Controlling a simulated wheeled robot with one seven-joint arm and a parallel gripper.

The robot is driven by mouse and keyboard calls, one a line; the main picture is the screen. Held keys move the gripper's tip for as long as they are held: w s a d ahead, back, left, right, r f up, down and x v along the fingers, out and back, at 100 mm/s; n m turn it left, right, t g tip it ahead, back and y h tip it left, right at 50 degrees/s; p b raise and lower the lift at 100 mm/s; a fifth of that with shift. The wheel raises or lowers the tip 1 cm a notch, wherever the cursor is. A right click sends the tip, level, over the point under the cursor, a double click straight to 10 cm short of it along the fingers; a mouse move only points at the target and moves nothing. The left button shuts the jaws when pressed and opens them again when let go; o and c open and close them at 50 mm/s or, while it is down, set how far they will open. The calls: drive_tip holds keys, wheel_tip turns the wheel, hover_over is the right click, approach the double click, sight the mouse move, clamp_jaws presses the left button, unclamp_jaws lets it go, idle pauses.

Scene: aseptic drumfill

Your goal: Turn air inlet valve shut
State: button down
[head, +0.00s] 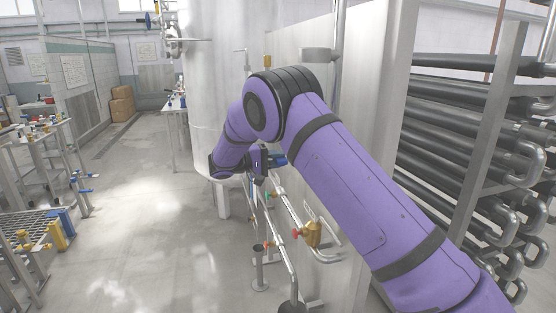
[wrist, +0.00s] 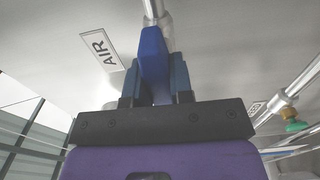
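The air inlet valve's blue handle (wrist: 153,52) stands in the middle of the wrist view, below a steel pipe (wrist: 154,8) and beside a tag reading "AIR" (wrist: 102,50). My gripper (wrist: 155,80) has its two fingers on either side of this handle, with no clear gap, so it looks shut on it. The handle's lower end is hidden between the fingers. In the head view my gripper (head: 264,162) is at the pipework in front of the large steel tank (head: 212,90). A blue piece (head: 279,160) shows just right of it. My wrist hides much of the valve.
A brass valve (head: 313,234) and red-handled fittings sit on the lower pipes. Another labelled pipe with a green handle (wrist: 296,126) is at right in the wrist view. A rack of dark pipes (head: 450,130) stands at right. The floor at left centre is clear.

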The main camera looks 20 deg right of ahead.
drive_tip(key=shift+m, duration=0.4)
drive_tip(key=m, duration=0.4)
drive_tip(key=shift+f, duration=0.1)
drive_tip(key=m, duration=0.4)
drive_tip(key=shift+f+m, duration=0.1)
drive_tip(key=shift+m, duration=0.2)
drive_tip(key=m, duration=0.4)
drive_tip(key=shift+w, duration=0.15)
drive_tip(key=shift+f+m, duration=0.1)
drive_tip(key=shift+m, duration=2.1)
drive_tip(key=c, duration=1)
unclamp_jaws()
drive_tip(key=shift+w, duration=0.1)
